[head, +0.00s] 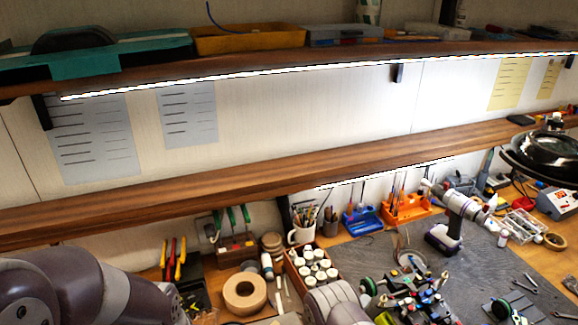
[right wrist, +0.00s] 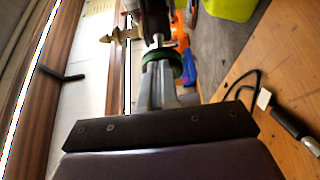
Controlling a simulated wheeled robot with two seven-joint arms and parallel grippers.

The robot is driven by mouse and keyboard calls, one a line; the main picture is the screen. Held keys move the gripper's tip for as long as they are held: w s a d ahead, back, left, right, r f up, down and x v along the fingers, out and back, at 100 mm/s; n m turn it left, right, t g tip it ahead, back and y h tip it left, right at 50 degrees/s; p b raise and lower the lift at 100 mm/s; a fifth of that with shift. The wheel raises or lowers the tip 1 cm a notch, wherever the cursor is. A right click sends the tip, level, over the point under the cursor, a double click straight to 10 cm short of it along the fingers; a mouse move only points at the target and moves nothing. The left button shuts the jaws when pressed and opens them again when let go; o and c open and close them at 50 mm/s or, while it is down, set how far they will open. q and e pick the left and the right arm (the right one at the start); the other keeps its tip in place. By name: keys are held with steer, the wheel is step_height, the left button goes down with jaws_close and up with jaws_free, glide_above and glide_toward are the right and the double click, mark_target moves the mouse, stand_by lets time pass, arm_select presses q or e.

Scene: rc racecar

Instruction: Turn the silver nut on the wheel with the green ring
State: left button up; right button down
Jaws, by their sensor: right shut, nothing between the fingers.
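The racecar (head: 412,302) is a dark, cluttered chassis at the lower right of the head view. Green rings show on a wheel (head: 368,286) at its near left side. In the right wrist view a dark wheel with a green ring (right wrist: 176,66) is right at the fingertips of my right gripper (right wrist: 158,82), with silvery metal in its middle. The fingers are together with nothing between them. I cannot tell whether they touch the nut, which is not clearly visible. My left arm is at the lower left of the head view; its gripper is not visible.
A drill (head: 460,204) stands behind the car. Blue (head: 362,222) and orange (head: 407,210) tool holders line the back. A tray of white jars (head: 313,267) and a tape roll (head: 244,293) lie left. Wooden shelves overhang the bench.

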steer(key=shift+w+f, duration=0.15)
steer(key=shift+w, duration=0.05)
stand_by(0.3)
steer(key=shift+b, duration=0.35)
steer(key=shift+w+b, duration=0.1)
steer(key=shift+b, duration=1)
steer(key=shift+r, duration=0.2)
